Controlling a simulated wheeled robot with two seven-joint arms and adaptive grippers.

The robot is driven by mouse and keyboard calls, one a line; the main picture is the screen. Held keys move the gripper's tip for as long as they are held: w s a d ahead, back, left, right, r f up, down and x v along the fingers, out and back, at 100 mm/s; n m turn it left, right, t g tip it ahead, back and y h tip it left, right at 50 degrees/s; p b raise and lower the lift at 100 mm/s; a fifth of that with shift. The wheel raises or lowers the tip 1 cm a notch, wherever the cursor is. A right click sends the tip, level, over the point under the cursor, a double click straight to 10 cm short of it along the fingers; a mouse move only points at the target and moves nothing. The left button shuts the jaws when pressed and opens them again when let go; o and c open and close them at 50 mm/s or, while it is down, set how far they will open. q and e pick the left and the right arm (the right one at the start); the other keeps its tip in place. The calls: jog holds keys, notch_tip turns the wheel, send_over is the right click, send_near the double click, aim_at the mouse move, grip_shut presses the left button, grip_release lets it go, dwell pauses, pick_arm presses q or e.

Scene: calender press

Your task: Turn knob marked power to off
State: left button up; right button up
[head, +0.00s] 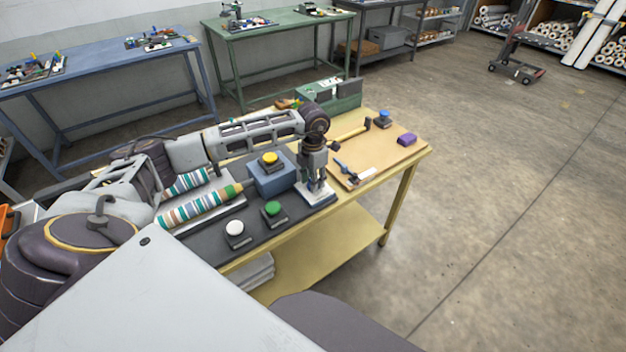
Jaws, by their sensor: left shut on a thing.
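My left gripper (316,186) points straight down over a small white plate (324,198) at the front edge of the yellow workbench. Its fingers are shut on a knob on that plate. The fingers hide the knob almost wholly, so its pointer and the power and off marks cannot be read. My right gripper is not in view.
Left of the gripper are a blue box with a yellow button (269,158), a green button (273,208), a white button (235,228) and a striped roller (200,207). Open floor lies beyond.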

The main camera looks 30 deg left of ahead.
pick_arm(q)
jog(key=shift+r, duration=0.1)
jog(key=o, duration=1)
jog(key=shift+r, duration=5.95)
